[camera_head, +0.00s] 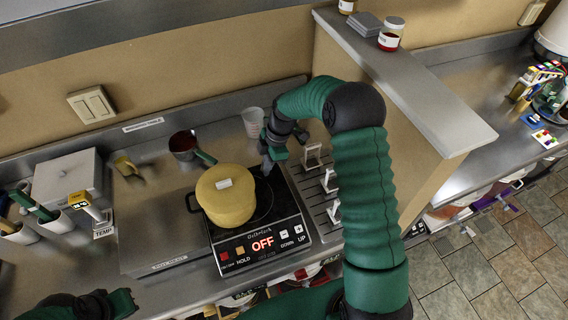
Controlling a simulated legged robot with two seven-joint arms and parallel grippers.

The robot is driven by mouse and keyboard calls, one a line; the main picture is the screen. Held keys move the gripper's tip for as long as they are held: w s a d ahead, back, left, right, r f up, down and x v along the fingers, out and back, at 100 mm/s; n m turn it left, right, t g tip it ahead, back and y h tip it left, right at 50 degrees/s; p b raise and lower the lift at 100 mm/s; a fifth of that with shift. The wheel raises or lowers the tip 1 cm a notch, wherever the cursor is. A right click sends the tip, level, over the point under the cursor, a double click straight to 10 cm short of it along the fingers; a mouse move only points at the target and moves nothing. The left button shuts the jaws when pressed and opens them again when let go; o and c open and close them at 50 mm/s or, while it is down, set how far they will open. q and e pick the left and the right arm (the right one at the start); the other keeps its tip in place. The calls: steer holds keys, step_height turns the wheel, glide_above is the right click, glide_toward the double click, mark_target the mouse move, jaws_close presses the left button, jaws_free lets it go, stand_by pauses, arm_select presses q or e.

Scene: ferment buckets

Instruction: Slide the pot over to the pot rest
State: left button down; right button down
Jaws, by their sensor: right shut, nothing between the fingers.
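The pot (227,204) is yellow and round, with a pale tab on its lid and a small dark side handle at its left. It sits upright on the black induction hob (262,232), whose display reads OFF. My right gripper (268,163) is shut and empty just behind and to the right of the pot, over the hob's far edge; I cannot tell if it touches the pot. My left gripper (122,303) shows only partly at the bottom left, well away from the pot.
A slatted rack (318,190) with white stands lies right of the hob. A white box (66,178) and tool holders stand left. A raised ledge (420,90) bounds the right.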

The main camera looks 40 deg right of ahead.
steer(key=w+a+b, duration=0.1)
steer(key=w+a, duration=0.1)
steer(key=a, duration=0.6)
steer(key=w+a+b, duration=0.1)
steer(key=w+a, duration=0.1)
steer(key=a, duration=0.6)
steer(key=w+a+b, duration=0.1)
steer(key=a, duration=0.7)
steer(key=shift+w, duration=0.4)
steer(key=shift+a, duration=0.15)
steer(key=shift+d, duration=0.25)
steer(key=shift+s+d, duration=0.1)
